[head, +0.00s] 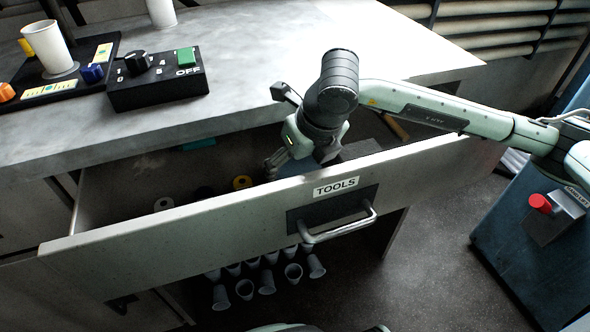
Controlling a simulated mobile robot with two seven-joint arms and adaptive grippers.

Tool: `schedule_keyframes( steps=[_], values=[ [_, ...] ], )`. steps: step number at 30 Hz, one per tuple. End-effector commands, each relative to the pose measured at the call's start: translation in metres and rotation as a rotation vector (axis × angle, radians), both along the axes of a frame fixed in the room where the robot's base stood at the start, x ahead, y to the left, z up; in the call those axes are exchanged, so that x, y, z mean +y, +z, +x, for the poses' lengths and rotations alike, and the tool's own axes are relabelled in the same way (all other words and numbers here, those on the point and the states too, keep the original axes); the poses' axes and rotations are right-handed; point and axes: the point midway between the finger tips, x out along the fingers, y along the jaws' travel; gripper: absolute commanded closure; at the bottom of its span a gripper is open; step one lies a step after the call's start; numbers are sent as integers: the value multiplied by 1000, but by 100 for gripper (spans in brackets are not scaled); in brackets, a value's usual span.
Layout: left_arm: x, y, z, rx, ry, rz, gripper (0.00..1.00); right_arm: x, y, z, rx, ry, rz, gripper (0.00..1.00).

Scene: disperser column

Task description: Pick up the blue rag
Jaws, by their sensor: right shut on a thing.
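The drawer labelled TOOLS (110,248) is pulled open below the counter. My right gripper (276,168) reaches down into it from the right, behind the front panel. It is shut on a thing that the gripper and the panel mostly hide. A dull blue-grey patch, which looks like the blue rag (358,149), shows beside the gripper in the drawer; its outline is hard to make out. My left gripper is not in view.
A black control box (157,88) with a green button and a white cup (48,46) stand on the counter. Several cups (245,289) are below. A blue cabinet (520,240) stands right.

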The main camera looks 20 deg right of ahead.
Motion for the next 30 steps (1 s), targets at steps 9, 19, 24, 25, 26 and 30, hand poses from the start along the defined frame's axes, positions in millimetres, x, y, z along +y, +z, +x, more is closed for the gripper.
schedule_keyframes(
  steps=[9, 19, 24, 25, 26, 30],
  values=[
    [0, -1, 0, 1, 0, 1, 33, 0, 8, 1, -2, 0, 0, 39],
    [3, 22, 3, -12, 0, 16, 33, -27, 32, 1, 1, -10, -3, 39],
    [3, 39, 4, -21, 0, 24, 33, -64, 32, 2, 0, -9, -4, 39],
    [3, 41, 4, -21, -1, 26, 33, -71, 32, 3, 0, -10, -3, 39],
    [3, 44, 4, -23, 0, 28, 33, -77, 32, 3, 1, -8, -2, 39],
    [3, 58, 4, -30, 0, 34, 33, -108, 32, 4, 1, -9, -3, 39]
  ],
)
